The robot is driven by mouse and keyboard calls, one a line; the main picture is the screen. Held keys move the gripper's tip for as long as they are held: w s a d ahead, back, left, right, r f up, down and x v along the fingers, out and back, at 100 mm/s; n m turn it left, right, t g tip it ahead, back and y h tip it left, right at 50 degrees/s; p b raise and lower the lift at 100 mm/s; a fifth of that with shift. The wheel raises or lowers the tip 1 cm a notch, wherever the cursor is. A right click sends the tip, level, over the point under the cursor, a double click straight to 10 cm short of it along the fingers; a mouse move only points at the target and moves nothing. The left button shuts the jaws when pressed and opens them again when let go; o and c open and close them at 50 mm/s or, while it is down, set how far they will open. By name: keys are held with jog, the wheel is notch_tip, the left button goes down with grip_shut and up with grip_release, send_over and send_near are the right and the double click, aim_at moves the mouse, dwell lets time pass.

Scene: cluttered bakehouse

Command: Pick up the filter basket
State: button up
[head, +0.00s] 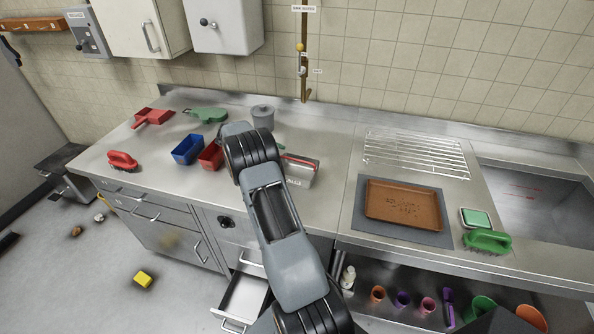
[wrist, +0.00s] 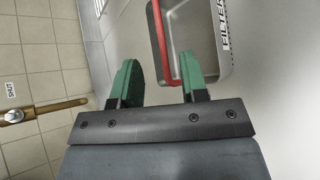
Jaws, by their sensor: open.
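The filter basket (head: 302,178) is a grey metal box with a red handle and a dark label on its side. It stands on the steel counter, just right of my arm in the head view. In the wrist view the basket (wrist: 204,35) fills the upper middle, with part of its label readable and its top cut off. My gripper (wrist: 161,80) is open, with green finger pads. The red handle (wrist: 163,45) runs down to between the two fingertips in the picture; I cannot tell whether they touch.
A grey lidded pot (head: 263,117) stands behind the basket. Blue (head: 187,150) and red (head: 211,155) bins stand left of my arm. A brown tray (head: 403,205) lies on a dark mat to the right, before a wire rack (head: 415,152). A drawer (head: 243,298) is open below.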

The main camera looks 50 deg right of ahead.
aim_at(296, 160)
jog(key=shift+p+x, duration=1.35)
jog(key=shift+x, duration=2.05)
jog(key=shift+w+f, duration=0.1)
jog(key=shift+w, duration=0.05)
grip_shut()
